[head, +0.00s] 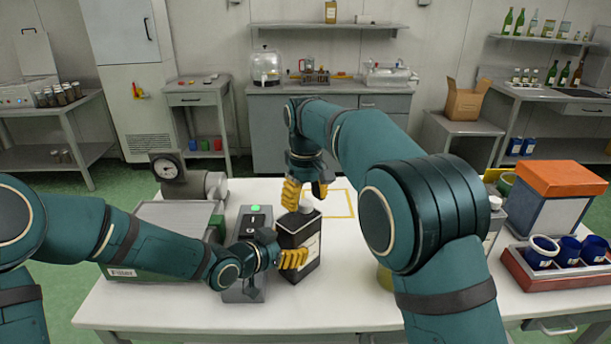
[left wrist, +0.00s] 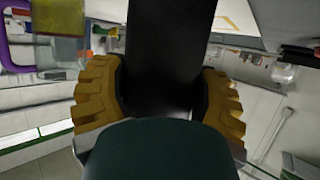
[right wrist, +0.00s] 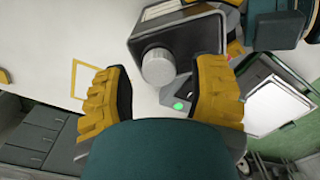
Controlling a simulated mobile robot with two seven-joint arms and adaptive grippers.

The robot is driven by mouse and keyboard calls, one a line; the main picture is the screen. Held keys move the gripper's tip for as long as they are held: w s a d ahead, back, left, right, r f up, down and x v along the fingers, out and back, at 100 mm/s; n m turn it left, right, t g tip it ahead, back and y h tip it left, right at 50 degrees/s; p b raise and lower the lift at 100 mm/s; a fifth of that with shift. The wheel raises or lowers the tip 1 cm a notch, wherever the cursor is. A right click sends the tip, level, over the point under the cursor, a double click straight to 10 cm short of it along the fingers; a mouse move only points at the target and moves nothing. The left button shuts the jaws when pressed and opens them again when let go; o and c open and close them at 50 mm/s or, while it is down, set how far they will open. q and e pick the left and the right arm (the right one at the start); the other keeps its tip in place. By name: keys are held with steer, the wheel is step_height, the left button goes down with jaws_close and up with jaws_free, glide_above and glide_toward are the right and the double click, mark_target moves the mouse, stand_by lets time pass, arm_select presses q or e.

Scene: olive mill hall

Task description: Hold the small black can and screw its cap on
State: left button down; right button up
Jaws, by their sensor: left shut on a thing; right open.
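The small black can (head: 299,232) stands upright on the white table, with a pale label on its side. My left gripper (head: 291,259) is shut on its body from the side; in the left wrist view the dark can (left wrist: 168,55) fills the space between the fingers. A round grey cap (right wrist: 158,67) sits at the can's top; whether it is tight I cannot tell. My right gripper (head: 305,192) points down just above the can. In the right wrist view its fingers (right wrist: 162,82) are open, one either side of the cap, apparently not touching it.
A grey control box (head: 256,214) with a green button stands directly left of the can, close to my left gripper. A yellow outlined square (head: 342,203) marks clear tabletop behind right. A tray (head: 535,283) with blue cups is at the right; a gauge (head: 168,169) is behind left.

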step_height(320, 180, up, 10)
steer(key=shift+r, duration=0.25)
stand_by(0.3)
arm_select(q)
jaws_free()
steer(key=v, duration=1.1)
steer(key=shift+r, duration=0.15)
steer(key=shift+s+a+r, duration=0.15)
steer(key=shift+s+a, duration=0.15)
